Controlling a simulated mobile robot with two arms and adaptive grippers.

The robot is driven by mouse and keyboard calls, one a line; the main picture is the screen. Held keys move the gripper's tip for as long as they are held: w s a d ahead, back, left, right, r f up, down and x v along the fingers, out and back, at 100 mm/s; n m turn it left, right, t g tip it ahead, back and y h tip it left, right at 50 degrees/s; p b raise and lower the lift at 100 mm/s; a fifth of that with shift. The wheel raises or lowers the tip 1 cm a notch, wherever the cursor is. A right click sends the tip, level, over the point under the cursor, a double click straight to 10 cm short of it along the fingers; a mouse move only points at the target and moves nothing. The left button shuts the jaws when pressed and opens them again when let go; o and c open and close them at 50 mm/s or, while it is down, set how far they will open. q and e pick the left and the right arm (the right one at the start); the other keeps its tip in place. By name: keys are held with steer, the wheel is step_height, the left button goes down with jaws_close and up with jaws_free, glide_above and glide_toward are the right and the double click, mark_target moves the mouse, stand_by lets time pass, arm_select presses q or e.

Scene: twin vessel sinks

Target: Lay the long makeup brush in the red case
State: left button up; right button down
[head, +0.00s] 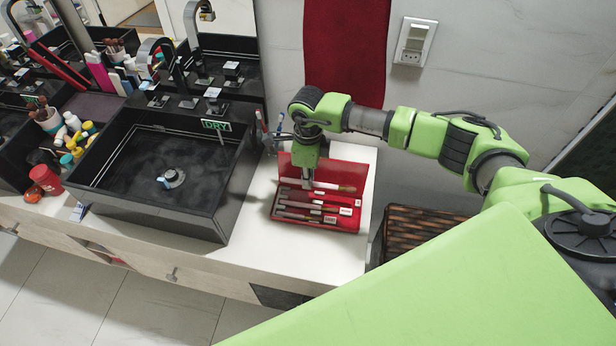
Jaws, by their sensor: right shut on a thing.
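The red case (347,174) lies open on the white counter to the right of the black sink. Its lid side is at the back, and several brushes with small white labels lie in its front part. My right gripper (307,184) points down over the case and is shut on the long makeup brush (335,187). The fingertips are small and partly hidden. My left gripper is not in view.
The black vessel sink (150,215) with a DRY sign (215,125) stands left of the case. A cup with toothbrushes is close behind the gripper. A dark wicker basket (415,232) is right of the counter. A red towel (345,50) hangs behind. The counter before the case is clear.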

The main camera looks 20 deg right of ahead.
stand_by(0.3)
steer(key=shift+f+b, duration=0.2)
steer(key=shift+b, duration=0.5)
stand_by(1.0)
stand_by(0.3)
steer(key=c, duration=1.7)
jaws_free()
steer(key=shift+r, duration=0.1)
steer(key=shift+r+p, duration=2.4)
steer(key=shift+r, duration=1.55)
steer(key=shift+s+f, duration=0.1)
